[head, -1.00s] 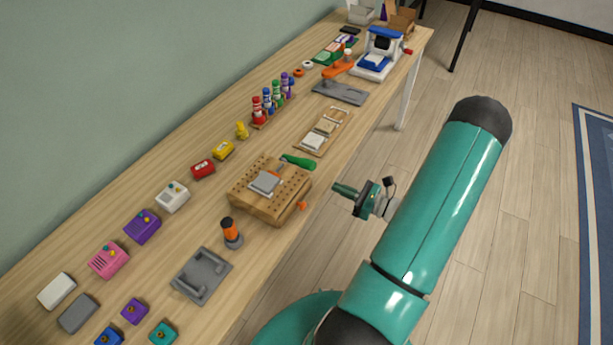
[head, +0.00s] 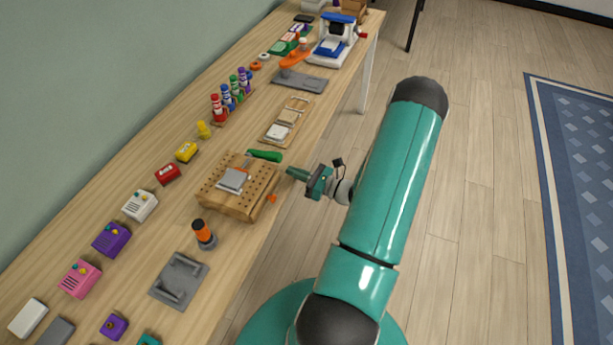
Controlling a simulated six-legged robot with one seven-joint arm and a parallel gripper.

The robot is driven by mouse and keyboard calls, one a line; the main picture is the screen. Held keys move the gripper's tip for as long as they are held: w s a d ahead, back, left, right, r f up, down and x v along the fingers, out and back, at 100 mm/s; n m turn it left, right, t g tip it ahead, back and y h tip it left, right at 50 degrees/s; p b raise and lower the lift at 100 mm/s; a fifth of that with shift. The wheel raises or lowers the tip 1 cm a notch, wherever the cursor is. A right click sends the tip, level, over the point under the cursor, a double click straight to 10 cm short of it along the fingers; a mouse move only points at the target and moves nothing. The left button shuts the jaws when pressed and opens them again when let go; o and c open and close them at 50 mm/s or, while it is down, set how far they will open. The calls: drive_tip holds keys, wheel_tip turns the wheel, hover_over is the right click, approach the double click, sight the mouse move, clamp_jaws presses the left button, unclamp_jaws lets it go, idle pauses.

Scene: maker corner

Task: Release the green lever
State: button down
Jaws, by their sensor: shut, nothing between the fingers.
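The green lever (head: 265,155) lies at the far edge of a wooden block with holes (head: 225,201) on the bench. The lever's grey metal arm and a grey plate (head: 232,179) sit on top of the block. My gripper (head: 289,172) is shut and empty, just right of the lever and close to the bench's front edge. Its green fingers point left toward the lever, with a small gap showing in the picture. Whether they differ in height from the lever, I cannot tell.
An orange-topped post (head: 203,233) and a grey plate with a handle (head: 179,280) stand nearer on the bench (head: 135,155). A wooden board (head: 290,118) lies beyond the lever. Coloured bottles (head: 219,108) stand behind. The floor on the right is clear up to the blue rug.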

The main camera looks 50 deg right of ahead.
sight(284, 174)
drive_tip(key=shift+x, duration=1.95)
